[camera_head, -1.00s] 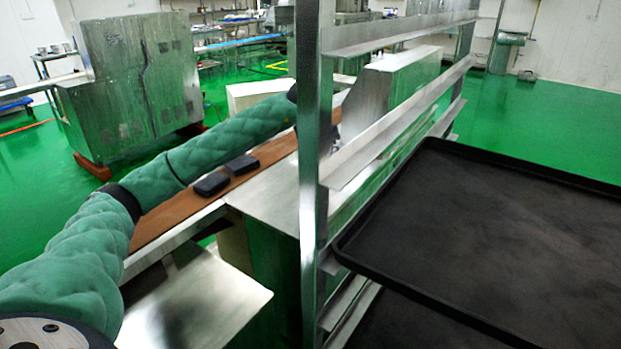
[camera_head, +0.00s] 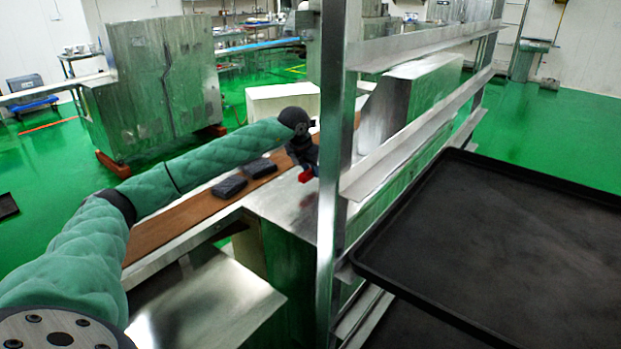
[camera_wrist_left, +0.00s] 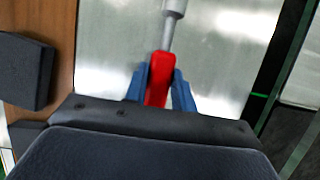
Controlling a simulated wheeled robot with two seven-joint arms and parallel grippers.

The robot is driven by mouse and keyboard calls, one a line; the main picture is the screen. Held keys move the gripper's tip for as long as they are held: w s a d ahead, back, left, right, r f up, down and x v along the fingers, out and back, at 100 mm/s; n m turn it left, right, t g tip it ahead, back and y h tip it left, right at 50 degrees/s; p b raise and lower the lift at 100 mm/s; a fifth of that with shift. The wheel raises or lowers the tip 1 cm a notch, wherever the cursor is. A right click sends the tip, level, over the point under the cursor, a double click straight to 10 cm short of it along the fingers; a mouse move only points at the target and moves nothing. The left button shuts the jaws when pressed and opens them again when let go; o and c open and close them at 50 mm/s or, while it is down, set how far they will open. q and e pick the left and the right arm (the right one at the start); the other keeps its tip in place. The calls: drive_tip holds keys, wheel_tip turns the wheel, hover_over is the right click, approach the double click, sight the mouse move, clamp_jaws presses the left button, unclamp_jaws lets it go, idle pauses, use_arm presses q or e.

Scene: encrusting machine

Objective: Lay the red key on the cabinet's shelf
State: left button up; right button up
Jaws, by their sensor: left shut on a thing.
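My left gripper (camera_wrist_left: 160,88) is shut on the red key (camera_wrist_left: 158,80) in the left wrist view. Its blue fingers sit on both sides of the red part, and a grey metal shaft points away from them over a steel surface. In the head view the red key (camera_head: 306,176) shows small and red below my left gripper (camera_head: 306,168), above the steel cabinet top (camera_head: 285,205) and just left of a rack post. I cannot make out the cabinet's shelf for certain. My right gripper is not in view.
A steel rack (camera_head: 333,150) with a black tray (camera_head: 500,230) stands at the right, close to my left arm's end. Two dark blocks (camera_head: 230,187) lie on a brown belt (camera_head: 160,232) under my left forearm. Green floor lies open beyond.

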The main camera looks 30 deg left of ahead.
sight(310, 178)
use_arm(q)
drive_tip(key=shift+f, duration=1.7)
drive_tip(key=shift+f, duration=0.1)
drive_tip(key=o, duration=1)
drive_tip(key=shift+o, duration=0.2)
